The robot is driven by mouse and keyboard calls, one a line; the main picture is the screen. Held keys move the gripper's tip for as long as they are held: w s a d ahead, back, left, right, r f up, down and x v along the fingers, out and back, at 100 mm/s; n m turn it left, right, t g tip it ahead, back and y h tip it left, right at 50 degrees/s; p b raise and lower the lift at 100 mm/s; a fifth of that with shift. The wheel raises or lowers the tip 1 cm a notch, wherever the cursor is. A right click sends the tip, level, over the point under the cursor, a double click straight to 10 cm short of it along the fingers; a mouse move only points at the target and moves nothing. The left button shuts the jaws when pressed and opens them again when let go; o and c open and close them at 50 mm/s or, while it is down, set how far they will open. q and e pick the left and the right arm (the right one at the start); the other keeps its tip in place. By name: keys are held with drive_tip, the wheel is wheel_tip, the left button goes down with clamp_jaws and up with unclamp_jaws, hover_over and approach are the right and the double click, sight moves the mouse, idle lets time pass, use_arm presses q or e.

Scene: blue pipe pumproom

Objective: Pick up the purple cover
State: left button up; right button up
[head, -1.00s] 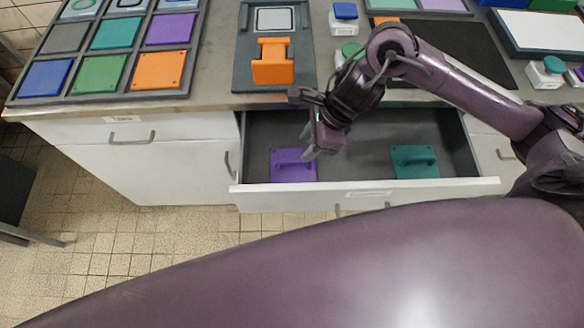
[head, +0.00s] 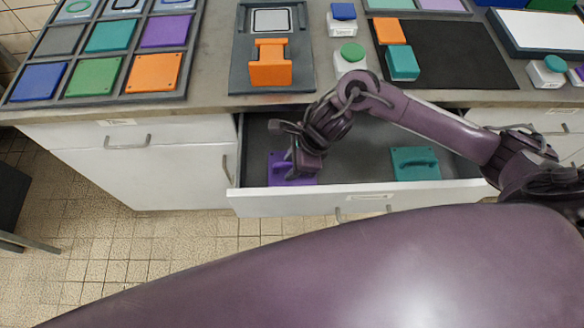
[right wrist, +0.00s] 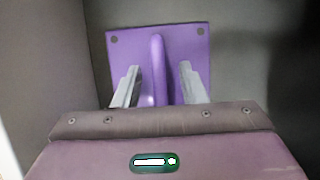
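The purple cover (head: 279,172) lies flat in the open drawer, at its left end. In the right wrist view the cover (right wrist: 188,42) is a square plate with holes at its corners and a raised handle (right wrist: 157,70). My right gripper (head: 293,172) is down in the drawer at the cover. In the right wrist view its two fingers (right wrist: 156,88) stand apart on either side of the handle, with a gap on the right side. The left finger is close to the handle; whether it touches I cannot tell. My left gripper is not in view.
A teal cover (head: 415,165) with a handle lies at the right of the drawer (head: 350,201). The drawer walls stand close around my right gripper.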

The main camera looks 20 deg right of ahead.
clamp_jaws()
drive_tip(key=shift+r, duration=0.2)
idle(0.3)
